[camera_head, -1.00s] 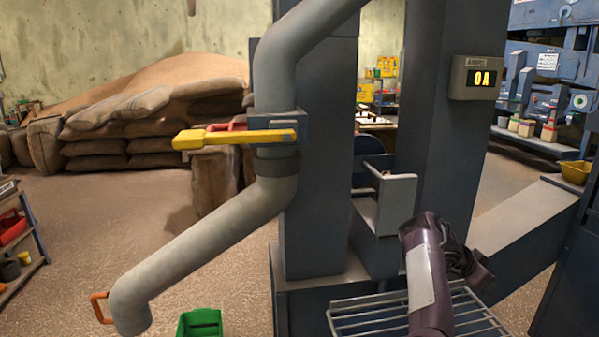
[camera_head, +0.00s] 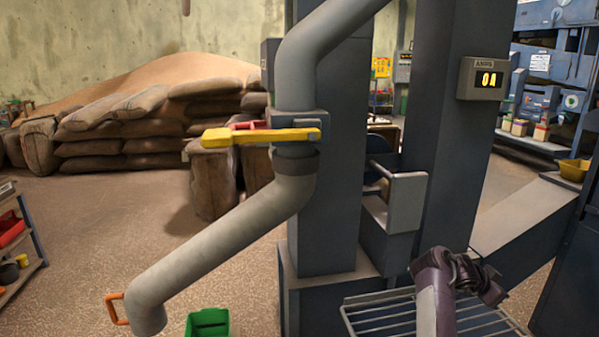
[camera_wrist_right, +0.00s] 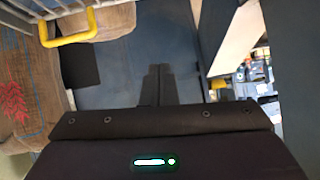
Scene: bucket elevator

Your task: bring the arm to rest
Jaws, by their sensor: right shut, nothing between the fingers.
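My right arm (camera_head: 435,291) is purple and rises over the wire grate at the lower right of the head view. Its dark wrist end points right, and its fingertips are not clear there. In the right wrist view my right gripper (camera_wrist_right: 158,70) has its two dark fingers together with nothing between them. A yellow handle (camera_wrist_right: 72,40) shows at the upper left of that view, apart from the fingers. My left gripper is in neither view.
The blue-grey elevator legs (camera_head: 330,215) stand ahead, with a grey spout (camera_head: 215,235) and yellow lever (camera_head: 255,136). The wire grate (camera_head: 400,316) lies below my arm. A green bin (camera_head: 208,323) is on the floor. The display (camera_head: 487,79) reads 0A. Open floor lies left.

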